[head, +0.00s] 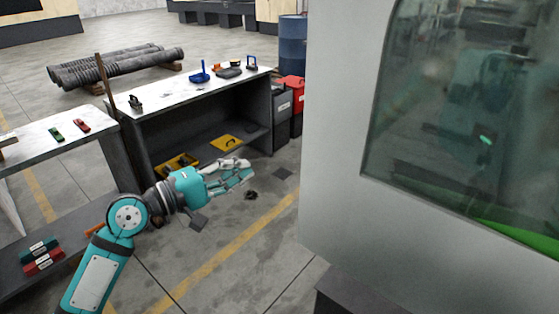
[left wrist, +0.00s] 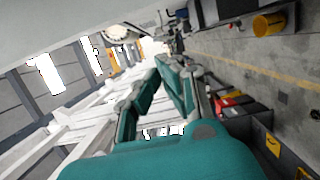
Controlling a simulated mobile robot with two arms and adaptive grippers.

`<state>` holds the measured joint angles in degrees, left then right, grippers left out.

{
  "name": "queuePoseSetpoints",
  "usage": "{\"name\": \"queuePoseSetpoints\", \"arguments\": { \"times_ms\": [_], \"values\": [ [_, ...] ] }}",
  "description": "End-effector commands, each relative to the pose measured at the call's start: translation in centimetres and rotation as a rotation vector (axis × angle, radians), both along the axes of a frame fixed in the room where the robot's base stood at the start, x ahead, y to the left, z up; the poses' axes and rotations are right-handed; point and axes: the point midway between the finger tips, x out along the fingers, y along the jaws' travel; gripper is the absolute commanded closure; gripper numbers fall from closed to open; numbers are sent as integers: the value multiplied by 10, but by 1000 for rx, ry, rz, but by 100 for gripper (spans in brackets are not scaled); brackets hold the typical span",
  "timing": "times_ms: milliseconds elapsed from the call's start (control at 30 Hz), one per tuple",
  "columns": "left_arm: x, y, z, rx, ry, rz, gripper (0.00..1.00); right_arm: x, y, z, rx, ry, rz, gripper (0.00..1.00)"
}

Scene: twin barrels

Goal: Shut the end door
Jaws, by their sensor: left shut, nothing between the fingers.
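A large pale grey machine panel (head: 335,130) with a dark window (head: 460,110) fills the right side of the head view. I cannot tell whether this panel is the end door or how far the door stands open; no handle shows. My left gripper (head: 248,171) is teal and grey, shut and empty, in the open air left of the panel. A gap separates it from the panel's edge in the picture. Its fingers (left wrist: 160,82) also show in the left wrist view with nothing between them. My right gripper is not in view.
A workbench (head: 165,104) with small tools stands behind my left arm, another table (head: 95,122) at the left. A blue barrel (head: 293,42) and a red bin (head: 291,90) stand behind the panel's left edge. Floor between bench and panel is mostly clear.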

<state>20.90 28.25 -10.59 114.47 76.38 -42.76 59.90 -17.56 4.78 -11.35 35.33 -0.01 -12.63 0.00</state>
Motion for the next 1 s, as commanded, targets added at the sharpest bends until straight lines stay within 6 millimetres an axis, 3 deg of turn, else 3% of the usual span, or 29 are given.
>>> {"name": "queuePoseSetpoints", "arguments": {
  "times_ms": [167,533,733,1000],
  "values": [
    [13,-18,6,-7,1,-6,100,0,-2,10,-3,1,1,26],
    [63,-78,5,-4,0,-4,100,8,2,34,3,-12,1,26],
    [45,-100,4,-3,0,-4,100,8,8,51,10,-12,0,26],
    [38,-108,1,-2,-1,-2,100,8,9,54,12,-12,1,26]
  ]
}}
